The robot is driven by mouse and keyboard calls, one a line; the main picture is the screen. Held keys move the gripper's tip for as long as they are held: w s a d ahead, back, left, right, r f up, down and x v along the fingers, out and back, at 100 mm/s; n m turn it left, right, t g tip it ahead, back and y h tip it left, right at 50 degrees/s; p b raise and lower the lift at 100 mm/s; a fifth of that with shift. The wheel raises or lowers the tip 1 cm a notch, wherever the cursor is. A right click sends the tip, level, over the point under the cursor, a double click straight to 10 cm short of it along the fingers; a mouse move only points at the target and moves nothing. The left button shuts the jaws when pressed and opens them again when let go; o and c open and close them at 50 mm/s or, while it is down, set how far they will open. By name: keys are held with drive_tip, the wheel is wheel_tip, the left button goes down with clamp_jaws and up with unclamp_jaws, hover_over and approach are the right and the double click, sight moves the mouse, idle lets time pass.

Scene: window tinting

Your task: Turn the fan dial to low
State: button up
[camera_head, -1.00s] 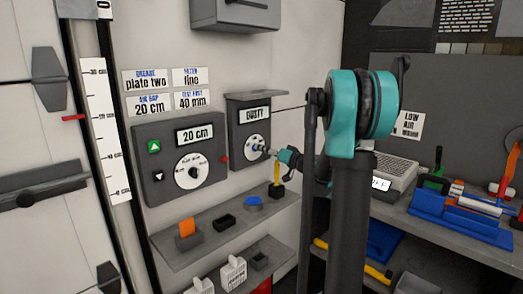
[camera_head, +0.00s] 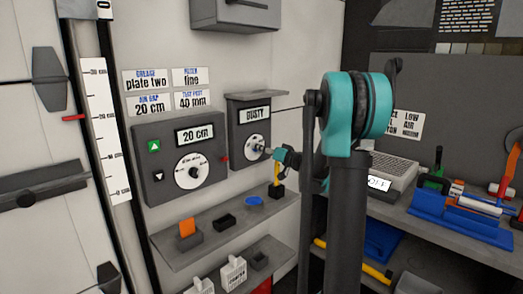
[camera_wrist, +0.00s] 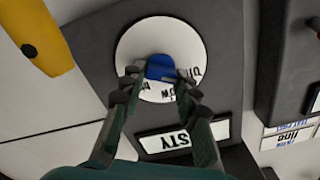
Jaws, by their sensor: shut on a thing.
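The fan dial is a white round plate (camera_wrist: 135,48) with a blue knob (camera_wrist: 160,68) on a dark grey panel box, above the display that reads partly "STY" in the wrist view. In the head view this dial (camera_head: 254,144) is on the right-hand box, under a "DUSTY" display (camera_head: 255,114). My gripper (camera_wrist: 160,75) is at the knob with its fingers on either side and shut on it. Part of a word ending "OW" shows beside the knob; the fingers hide much of the lettering. Where the knob points cannot be told.
A second box (camera_head: 150,185) with a "20 cm" display and its own dial (camera_head: 193,171) is at the left. A shelf (camera_head: 185,258) below holds an orange block, a blue disc and a yellow-handled tool (camera_head: 277,172) close under my gripper.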

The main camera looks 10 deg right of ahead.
drive_tip(key=shift+m, duration=0.4)
drive_tip(key=m, duration=1.1)
drive_tip(key=shift+w+d+f, duration=0.1)
drive_tip(key=shift+d+f, duration=0.05)
drive_tip(key=shift+f, duration=0.05)
idle(0.5)
drive_tip(key=o, duration=1.2)
drive_tip(key=shift+c, duration=0.2)
drive_tip(key=v, duration=1.2)
